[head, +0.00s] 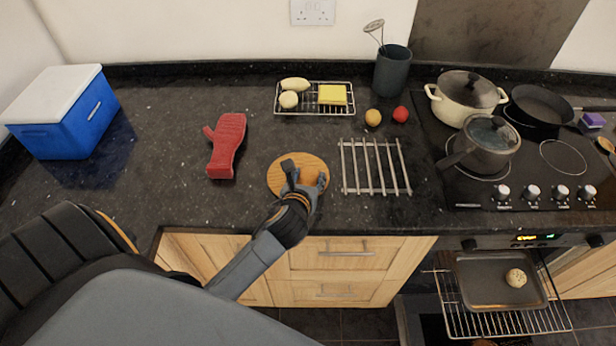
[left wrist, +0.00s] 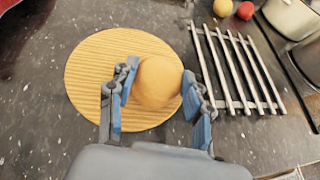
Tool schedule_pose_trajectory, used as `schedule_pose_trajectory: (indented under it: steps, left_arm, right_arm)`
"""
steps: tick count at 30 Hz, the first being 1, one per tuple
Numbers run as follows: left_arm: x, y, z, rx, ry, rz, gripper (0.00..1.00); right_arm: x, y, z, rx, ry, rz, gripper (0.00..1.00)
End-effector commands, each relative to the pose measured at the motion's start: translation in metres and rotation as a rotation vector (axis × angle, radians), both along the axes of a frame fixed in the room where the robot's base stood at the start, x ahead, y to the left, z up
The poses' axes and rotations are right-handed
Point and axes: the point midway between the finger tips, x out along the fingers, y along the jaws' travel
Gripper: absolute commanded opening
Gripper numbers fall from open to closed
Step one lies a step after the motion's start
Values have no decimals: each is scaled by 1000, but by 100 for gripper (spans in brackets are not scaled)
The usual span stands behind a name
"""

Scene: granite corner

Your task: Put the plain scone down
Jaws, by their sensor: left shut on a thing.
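My left gripper (head: 307,175) is shut on the plain scone, a round golden-brown thing (left wrist: 157,80) that sits between the two fingers in the left wrist view. In the head view the gripper mostly hides it. The gripper and scone are over the right part of a round wooden board (head: 281,187), whose ribbed top shows in the left wrist view (left wrist: 95,72). I cannot tell whether the scone touches the board. My right gripper is in neither view.
A metal rack (head: 375,167) lies right of the board, a red oven mitt (head: 226,146) left. The hob with pots (head: 484,145) is farther right. Below it, the open oven has a tray (head: 483,287) with a speckled round bake (head: 515,278).

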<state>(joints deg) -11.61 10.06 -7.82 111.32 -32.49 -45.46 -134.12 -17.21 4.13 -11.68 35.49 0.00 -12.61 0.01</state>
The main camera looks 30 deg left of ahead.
Motion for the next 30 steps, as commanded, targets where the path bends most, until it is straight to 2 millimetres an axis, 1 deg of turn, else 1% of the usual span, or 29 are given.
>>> schedule_pose_trajectory:
  steps: [5, 6, 8, 9, 17, 20, 23, 26, 30]
  left_arm:
    - [0, 0, -3, 2, 1, -1, 19]
    - [0, 0, -2, 1, 0, 0, 58]
    - [0, 0, -2, 1, 0, 0, 70]
    - [0, 0, -2, 1, 0, 0, 73]
    - [0, 0, -2, 0, 0, 0, 73]
    - [-1, -1, 1, 0, -1, 0, 73]
    - [-12, -4, 5, 1, 1, -2, 73]
    - [-28, -10, 13, 1, 0, -2, 73]
    - [-55, -20, 27, -1, 1, -2, 73]
  right_arm:
    - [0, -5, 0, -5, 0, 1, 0]
    - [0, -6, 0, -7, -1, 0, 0]
    - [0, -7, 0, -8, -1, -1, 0]
    - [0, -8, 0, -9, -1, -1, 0]
    - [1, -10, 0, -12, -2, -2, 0]
    - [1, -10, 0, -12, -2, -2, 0]
    - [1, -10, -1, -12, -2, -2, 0]
    - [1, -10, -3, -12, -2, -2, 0]
    - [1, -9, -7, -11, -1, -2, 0]
